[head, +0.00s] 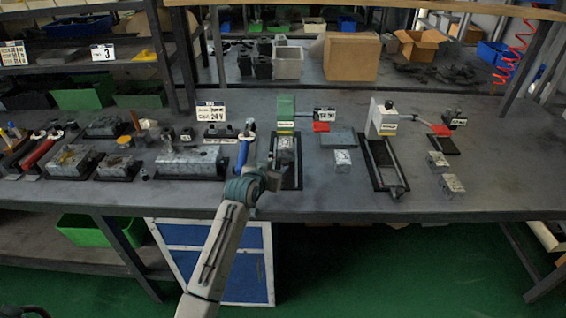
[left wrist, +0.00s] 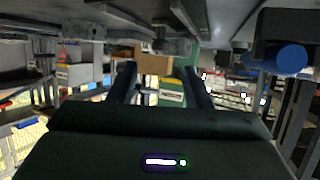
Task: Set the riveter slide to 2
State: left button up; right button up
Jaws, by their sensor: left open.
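Two bench presses stand on the workbench: a green one (head: 286,108) and a white one (head: 383,120). Each has a labelled head and a dark base with a rail; I cannot read which is the riveter. A metal block (head: 285,145) sits under the green head. The white press's rail (head: 380,165) runs to the front, with a small fitting (head: 396,191) at its near end. No slide number is legible. My left gripper (head: 272,172) is open at the near end of the green press's base, partly covering it. In the left wrist view its fingers (left wrist: 159,72) frame the green press (left wrist: 170,88).
A blue handle (head: 244,148) stands just left of my gripper. Metal valve blocks (head: 190,162) lie to the left; loose blocks (head: 452,185) lie at the right. Red handles (head: 440,130) stick out from the presses. The far right of the bench is mostly clear.

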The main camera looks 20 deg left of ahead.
aim_at(284, 162)
pick_arm(q)
jog(key=x, duration=0.7)
jog(key=shift+f+p, duration=0.15)
jog(key=shift+p, duration=0.15)
grip_shut()
